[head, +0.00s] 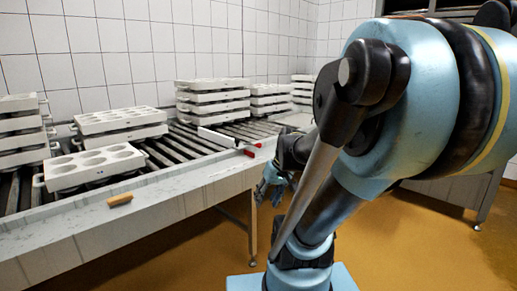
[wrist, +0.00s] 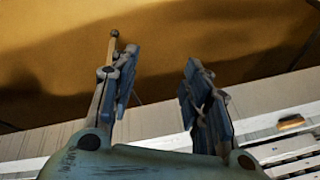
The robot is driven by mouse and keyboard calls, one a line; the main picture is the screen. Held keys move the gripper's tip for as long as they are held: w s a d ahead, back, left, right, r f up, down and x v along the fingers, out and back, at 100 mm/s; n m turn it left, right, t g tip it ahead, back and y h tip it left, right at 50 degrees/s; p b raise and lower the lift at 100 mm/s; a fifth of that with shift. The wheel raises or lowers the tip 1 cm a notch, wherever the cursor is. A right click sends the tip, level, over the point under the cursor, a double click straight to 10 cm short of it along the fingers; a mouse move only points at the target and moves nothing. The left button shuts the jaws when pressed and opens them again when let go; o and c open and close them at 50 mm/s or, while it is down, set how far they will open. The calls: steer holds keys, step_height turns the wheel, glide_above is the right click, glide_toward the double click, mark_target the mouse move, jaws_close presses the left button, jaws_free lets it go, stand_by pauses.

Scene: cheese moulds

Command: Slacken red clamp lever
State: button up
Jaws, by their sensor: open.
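The red clamp lever (head: 249,153) sits at the near edge of the roller table, at the end of a pale bar lying across the rollers. It is small in the head view, and its exact angle is hard to tell. My gripper (head: 270,187) is beyond the table's front edge, lower than the lever and a little to its right, apart from it. In the wrist view my gripper (wrist: 158,72) is open, with nothing between its fingers. The red lever does not show in the wrist view.
The roller table (head: 150,209) has a pale front ledge. An orange-brown block (head: 119,200) lies on this ledge and also shows in the wrist view (wrist: 290,122). White mould trays (head: 94,167) stand in stacks on the rollers. The ochre floor (head: 400,235) before the table is open.

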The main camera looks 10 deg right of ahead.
steer(key=w+a+r+n+t+y, duration=0.2)
steer(key=w+r+y, duration=0.1)
steer(key=w, duration=0.8)
steer(key=n+t+y, duration=0.3)
steer(key=t+y, duration=0.2)
steer(key=t, duration=0.5)
glide_toward(261, 146)
steer(key=x, duration=1.1)
steer(key=shift+w+a, duration=0.15)
steer(key=shift+w, duration=0.05)
jaws_close()
